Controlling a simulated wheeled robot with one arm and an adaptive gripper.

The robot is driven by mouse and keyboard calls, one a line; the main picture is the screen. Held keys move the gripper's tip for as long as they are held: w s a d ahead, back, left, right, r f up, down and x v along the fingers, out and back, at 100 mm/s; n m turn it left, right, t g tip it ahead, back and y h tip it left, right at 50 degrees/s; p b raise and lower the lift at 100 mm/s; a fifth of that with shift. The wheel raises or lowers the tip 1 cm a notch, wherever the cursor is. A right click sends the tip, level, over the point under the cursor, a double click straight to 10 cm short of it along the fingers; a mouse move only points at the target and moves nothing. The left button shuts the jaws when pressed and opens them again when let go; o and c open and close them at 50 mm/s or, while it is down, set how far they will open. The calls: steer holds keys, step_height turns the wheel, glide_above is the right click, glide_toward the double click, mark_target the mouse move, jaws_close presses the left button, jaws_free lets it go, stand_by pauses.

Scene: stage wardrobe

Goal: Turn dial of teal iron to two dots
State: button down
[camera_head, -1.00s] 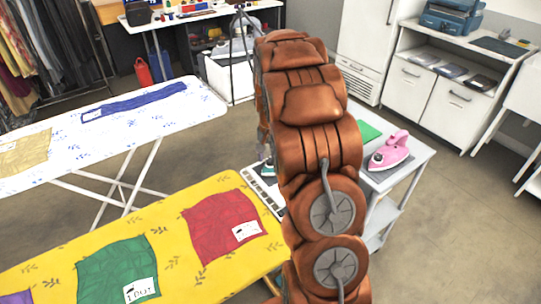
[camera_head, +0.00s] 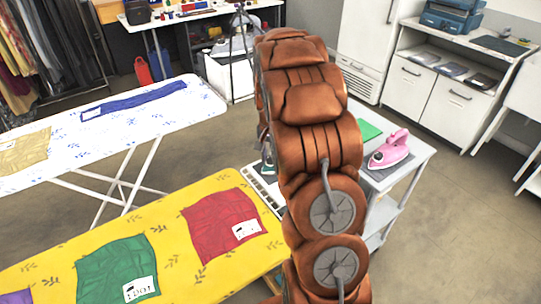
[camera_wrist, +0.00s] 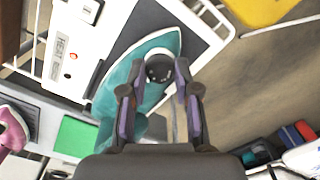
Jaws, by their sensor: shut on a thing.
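The teal iron (camera_wrist: 133,76) rests on a dark pad in a white stand in the wrist view, its pointed tip toward the upper right. Its round black dial (camera_wrist: 158,70) has pale marks, too small to read. My gripper (camera_wrist: 159,72) has its two purple-padded fingers on either side of the dial, closed on it. In the head view my arm hides most of the iron and the gripper. Only a small teal bit of the iron (camera_head: 268,171) shows at the arm's left edge.
A pink iron (camera_head: 390,150) and a green cloth (camera_head: 368,130) share the white trolley (camera_head: 421,151) at right. A yellow ironing board (camera_head: 75,243) with folded cloths stands at front left. A white patterned board (camera_head: 165,112) stands behind it. The floor at right is clear.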

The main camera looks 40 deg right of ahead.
steer(key=m+b, duration=0.1)
steer(key=m, duration=0.1)
steer(key=shift+f+m+b, duration=0.15)
steer(key=shift+m+b, duration=0.15)
steer(key=shift+b, duration=0.1)
steer(key=m+b, duration=0.1)
steer(key=m, duration=0.1)
steer(key=shift+m, duration=0.3)
steer(key=m+b, duration=0.1)
steer(key=m, duration=0.5)
steer(key=shift+r, duration=0.2)
steer(key=c, duration=0.8)
jaws_free()
